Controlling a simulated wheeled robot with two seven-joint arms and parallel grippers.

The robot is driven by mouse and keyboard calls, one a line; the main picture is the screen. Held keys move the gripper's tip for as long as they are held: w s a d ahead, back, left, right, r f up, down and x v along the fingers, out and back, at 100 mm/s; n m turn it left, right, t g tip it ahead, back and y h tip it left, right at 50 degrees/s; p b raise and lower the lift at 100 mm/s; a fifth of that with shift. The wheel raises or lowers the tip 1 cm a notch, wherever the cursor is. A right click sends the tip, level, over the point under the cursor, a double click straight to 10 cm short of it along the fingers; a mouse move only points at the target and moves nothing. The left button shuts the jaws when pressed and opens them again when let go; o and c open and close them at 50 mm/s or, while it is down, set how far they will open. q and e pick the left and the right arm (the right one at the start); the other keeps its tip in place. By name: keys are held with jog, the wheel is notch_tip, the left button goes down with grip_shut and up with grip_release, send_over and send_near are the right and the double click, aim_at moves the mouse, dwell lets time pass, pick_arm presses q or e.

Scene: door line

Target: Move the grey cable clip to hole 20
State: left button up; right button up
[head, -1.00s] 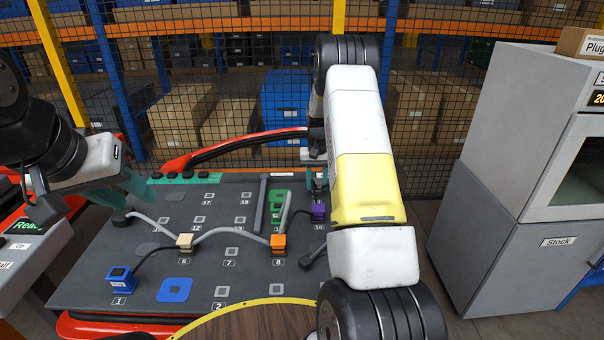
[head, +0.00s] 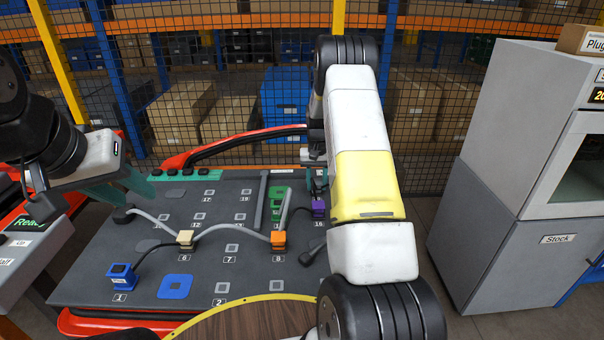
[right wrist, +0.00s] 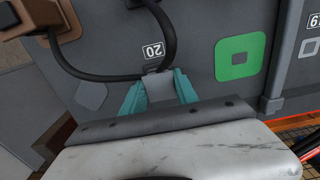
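In the right wrist view, my right gripper (right wrist: 160,88) has its teal fingers on either side of a grey piece, which looks like the grey cable clip (right wrist: 158,86). It is right beside the hole label 20 (right wrist: 153,50). A dark cable (right wrist: 168,60) loops past the label to the clip. Whether the clip is seated in the board is hidden. In the head view, my right gripper (head: 317,180) is partly hidden behind my arm at the board's back right. My left gripper (head: 115,190) is over the board's left edge, its fingertips unclear.
The grey board (head: 200,260) carries a blue clip (head: 121,275), a cream clip (head: 186,238), an orange clip (head: 278,240) and a purple clip (head: 318,207), with cables between some. A green pad (right wrist: 240,57) lies right of label 20. A grey cabinet (head: 500,240) stands at the right.

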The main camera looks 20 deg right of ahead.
jog(key=o, duration=0.5)
jog(key=shift+f, duration=0.15)
jog(key=shift+r, duration=3.95)
